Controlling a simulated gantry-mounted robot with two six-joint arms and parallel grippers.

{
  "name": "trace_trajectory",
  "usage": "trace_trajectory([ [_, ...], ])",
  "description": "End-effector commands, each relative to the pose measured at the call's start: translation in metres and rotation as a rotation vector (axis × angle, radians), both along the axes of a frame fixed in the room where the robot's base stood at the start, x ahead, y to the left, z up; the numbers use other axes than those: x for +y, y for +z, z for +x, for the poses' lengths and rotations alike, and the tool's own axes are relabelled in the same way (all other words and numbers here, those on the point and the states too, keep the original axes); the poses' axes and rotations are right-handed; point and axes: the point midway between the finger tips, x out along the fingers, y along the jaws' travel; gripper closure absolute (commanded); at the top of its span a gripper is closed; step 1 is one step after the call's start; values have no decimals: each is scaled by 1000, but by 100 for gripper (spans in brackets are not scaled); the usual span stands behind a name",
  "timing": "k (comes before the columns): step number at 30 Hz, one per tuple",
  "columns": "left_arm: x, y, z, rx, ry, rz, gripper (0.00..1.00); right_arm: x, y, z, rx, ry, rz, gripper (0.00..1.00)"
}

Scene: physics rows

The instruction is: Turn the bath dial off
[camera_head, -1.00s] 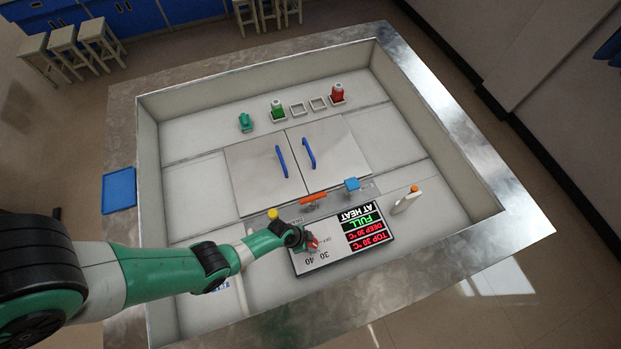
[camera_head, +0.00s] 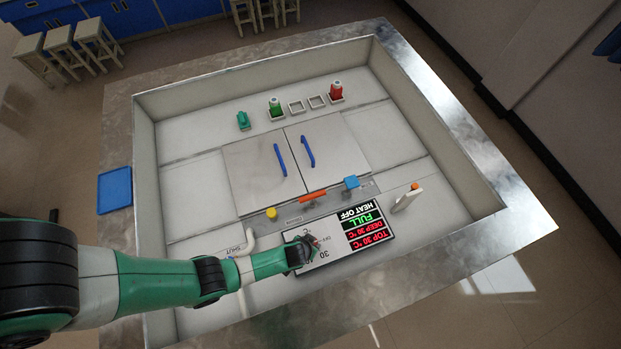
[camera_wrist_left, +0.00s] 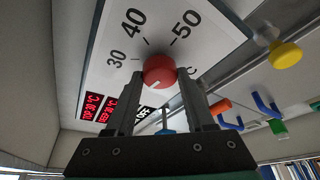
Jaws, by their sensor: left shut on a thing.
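The red bath dial (camera_wrist_left: 160,71) sits on a white panel (camera_wrist_left: 102,75) marked 30, 40, 50 and OFF. In the wrist view, my left gripper (camera_wrist_left: 162,80) has one finger on each side of the dial and is shut on it. A pale mark on the dial's face lies toward the OFF side. In the head view, my left gripper (camera_head: 312,245) is at the panel and mostly hides the dial. The display (camera_head: 364,227) reads HEAT OFF, FULL, DEEP 30 °C and TOP 30 °C.
A white bent pipe (camera_head: 247,241) lies near my arm.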

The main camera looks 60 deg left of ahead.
Motion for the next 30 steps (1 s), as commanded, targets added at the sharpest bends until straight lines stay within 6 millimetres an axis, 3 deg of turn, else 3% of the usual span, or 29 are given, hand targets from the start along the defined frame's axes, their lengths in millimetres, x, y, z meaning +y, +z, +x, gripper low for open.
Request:
trace_trajectory([
  [9,-1,-2,-1,1,128,-2,100,0,-10,0,0,0,0,50],
  [24,0,-1,-1,3,152,-3,100,0,-11,0,0,0,0,50],
  [25,-1,-1,-1,3,152,-3,44,0,-11,0,0,0,0,50],
  [30,-1,-1,-1,3,151,-3,16,0,-11,0,0,0,0,50],
])
